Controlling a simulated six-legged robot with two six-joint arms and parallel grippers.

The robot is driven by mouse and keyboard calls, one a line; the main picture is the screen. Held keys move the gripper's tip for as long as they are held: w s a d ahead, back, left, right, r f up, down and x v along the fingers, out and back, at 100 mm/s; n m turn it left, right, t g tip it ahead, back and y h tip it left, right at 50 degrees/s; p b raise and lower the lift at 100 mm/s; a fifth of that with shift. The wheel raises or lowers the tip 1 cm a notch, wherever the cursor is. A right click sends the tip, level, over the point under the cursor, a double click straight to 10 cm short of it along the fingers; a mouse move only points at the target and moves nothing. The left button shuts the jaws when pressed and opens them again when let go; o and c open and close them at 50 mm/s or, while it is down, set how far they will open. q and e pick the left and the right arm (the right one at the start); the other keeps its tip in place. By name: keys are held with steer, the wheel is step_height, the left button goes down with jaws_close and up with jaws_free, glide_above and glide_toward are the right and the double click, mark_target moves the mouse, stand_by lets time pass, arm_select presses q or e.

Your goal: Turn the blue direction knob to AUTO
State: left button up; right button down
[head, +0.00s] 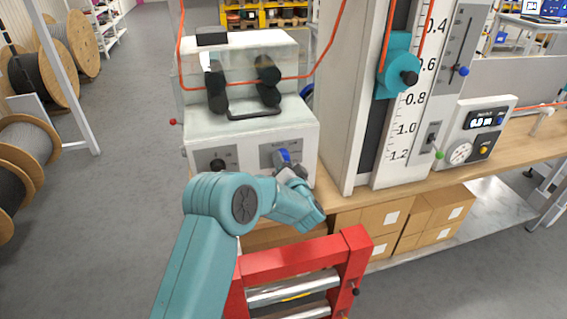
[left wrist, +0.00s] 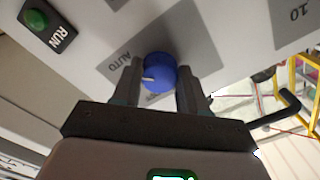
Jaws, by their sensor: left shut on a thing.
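The blue direction knob (head: 284,156) is on the front panel of a white machine (head: 247,133), partly covered by my left gripper (head: 292,174). In the left wrist view the knob (left wrist: 159,73) sits between the two fingers of my left gripper (left wrist: 160,66), which is shut on it. Its white pointer mark faces left and slightly down. The AUTO label (left wrist: 118,60) is up and left of the knob on a grey plate. Another label below the knob is mostly hidden. My right gripper is out of view.
A black knob (head: 218,165) is left on the same panel. A green RUN button (left wrist: 36,19) shows in the wrist view. A tall scale post (head: 357,120) stands close right. A red roller frame (head: 300,260) is below in front. Cable reels (head: 45,80) stand left.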

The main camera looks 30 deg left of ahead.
arm_select(q)
steer(key=shift+w+r, duration=0.15)
steer(key=shift+r, duration=0.3)
steer(key=o, duration=0.9)
steer(key=shift+o, duration=0.8)
steer(key=shift+d+f, duration=0.1)
steer(key=shift+d, duration=0.05)
steer(key=shift+f, duration=0.1)
steer(key=shift+f, duration=0.1)
steer(key=b+v, duration=0.3)
steer(key=v, duration=1.3)
steer(key=shift+s, duration=0.25)
steer(key=shift+d, duration=0.1)
